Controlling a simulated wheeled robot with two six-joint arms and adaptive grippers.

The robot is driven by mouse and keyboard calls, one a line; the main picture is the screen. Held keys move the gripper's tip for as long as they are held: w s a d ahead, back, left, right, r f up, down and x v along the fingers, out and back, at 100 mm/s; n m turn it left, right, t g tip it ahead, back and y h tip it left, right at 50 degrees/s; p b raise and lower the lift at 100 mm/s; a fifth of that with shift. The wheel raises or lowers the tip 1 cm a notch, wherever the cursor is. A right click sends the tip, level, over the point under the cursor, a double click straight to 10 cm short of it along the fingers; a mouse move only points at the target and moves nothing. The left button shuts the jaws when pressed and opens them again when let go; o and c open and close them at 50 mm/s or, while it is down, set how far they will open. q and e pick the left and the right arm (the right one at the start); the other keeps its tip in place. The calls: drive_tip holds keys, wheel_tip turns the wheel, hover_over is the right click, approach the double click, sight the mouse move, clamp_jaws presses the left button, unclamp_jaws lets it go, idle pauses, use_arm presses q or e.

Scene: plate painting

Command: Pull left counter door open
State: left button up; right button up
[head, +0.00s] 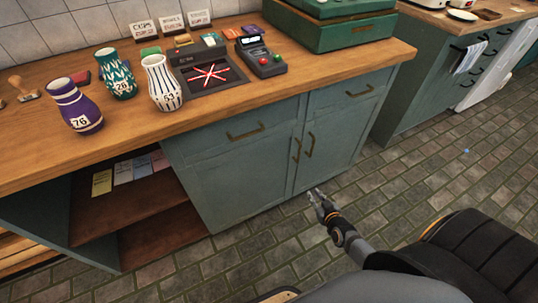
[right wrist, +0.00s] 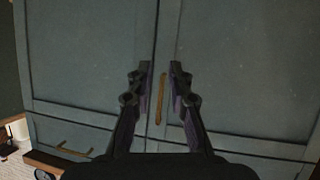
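The left counter door (head: 243,185) is a blue-green panel and stands closed. Its brass handle (head: 296,150) is near the seam with the right door (head: 335,135), which is also closed and has its own handle (head: 309,146). My right gripper (head: 318,196) is low in front of the doors, apart from the handles in the head view. In the right wrist view its two fingers (right wrist: 161,85) are open and spread. One brass handle (right wrist: 162,98) shows between them beside the seam, not gripped. My left gripper is out of view.
The wooden counter top (head: 225,112) holds several vases, a dark tray and a small keypad device (head: 262,58). Open shelves (head: 125,200) are left of the door. The tiled floor (head: 260,255) before the doors is clear apart from my arm.

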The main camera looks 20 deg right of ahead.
drive_tip(key=w+r+t+b, duration=0.2)
drive_tip(key=w+r+b, duration=0.1)
drive_tip(key=w, duration=0.1)
wheel_tip(320, 180, up, 7)
drive_tip(key=m+t+b, duration=0.1)
drive_tip(key=t+b, duration=0.2)
drive_tip(key=b, duration=0.2)
hover_over(298, 160)
drive_tip(key=shift+d+h, duration=0.1)
drive_tip(key=shift+h, duration=0.2)
drive_tip(key=shift+w+r, duration=0.1)
drive_tip(key=shift+w, duration=0.2)
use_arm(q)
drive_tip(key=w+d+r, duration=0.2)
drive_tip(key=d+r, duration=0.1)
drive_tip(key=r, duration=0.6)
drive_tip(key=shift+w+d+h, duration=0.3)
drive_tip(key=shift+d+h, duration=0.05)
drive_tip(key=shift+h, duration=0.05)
use_arm(e)
clamp_jaws()
